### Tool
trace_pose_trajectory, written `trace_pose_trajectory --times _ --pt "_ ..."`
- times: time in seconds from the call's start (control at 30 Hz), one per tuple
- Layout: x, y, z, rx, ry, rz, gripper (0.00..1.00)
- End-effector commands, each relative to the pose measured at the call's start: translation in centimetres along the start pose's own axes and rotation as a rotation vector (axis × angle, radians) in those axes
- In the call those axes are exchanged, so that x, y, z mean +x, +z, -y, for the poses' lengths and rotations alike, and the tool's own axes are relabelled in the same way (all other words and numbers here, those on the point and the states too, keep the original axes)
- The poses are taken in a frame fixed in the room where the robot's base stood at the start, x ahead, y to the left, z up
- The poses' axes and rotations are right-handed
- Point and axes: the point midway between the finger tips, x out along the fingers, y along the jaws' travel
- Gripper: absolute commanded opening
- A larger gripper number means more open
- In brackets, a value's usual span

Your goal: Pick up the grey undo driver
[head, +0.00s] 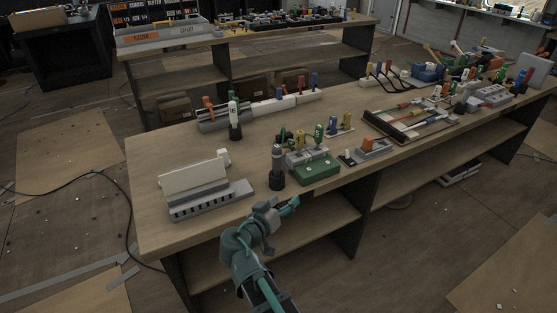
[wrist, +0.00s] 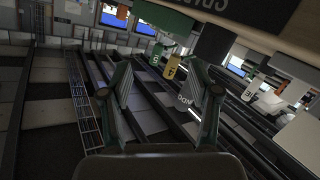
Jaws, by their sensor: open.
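A grey driver (head: 277,154) stands upright in a dark round holder (head: 277,180) near the front edge of the bench, left of a green box. In the wrist view, a dark grey handle (wrist: 186,101) with upside-down lettering that seems to read "undo" shows near the right finger. My gripper (head: 282,208) is in front of the bench edge, below and apart from the driver in the head view. In the wrist view my gripper (wrist: 161,80) has its two fingers spread, with nothing held between them.
The green box (head: 318,170) and several coloured drivers stand right of the holder. A grey slotted block with a white panel (head: 195,182) lies to the left. A black-and-white driver (head: 234,112) stands behind. Bare bench top (head: 155,155) shows at the left.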

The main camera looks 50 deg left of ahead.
Motion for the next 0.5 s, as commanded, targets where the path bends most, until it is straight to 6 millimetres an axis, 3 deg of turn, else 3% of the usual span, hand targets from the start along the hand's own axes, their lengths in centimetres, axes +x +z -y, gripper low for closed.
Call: trace_pose_trajectory --times 0.03,0.1,0.2,0.5 --pt "0.0 -2.3 0.6 0.055 -0.023 -0.073 0.61" --pt "0.0 -4.4 1.4 0.125 -0.064 -0.159 0.61" --pt "-0.4 -6.2 2.6 0.211 -0.131 -0.240 0.61" --pt "-0.1 -7.3 3.8 0.363 -0.209 -0.263 0.61"
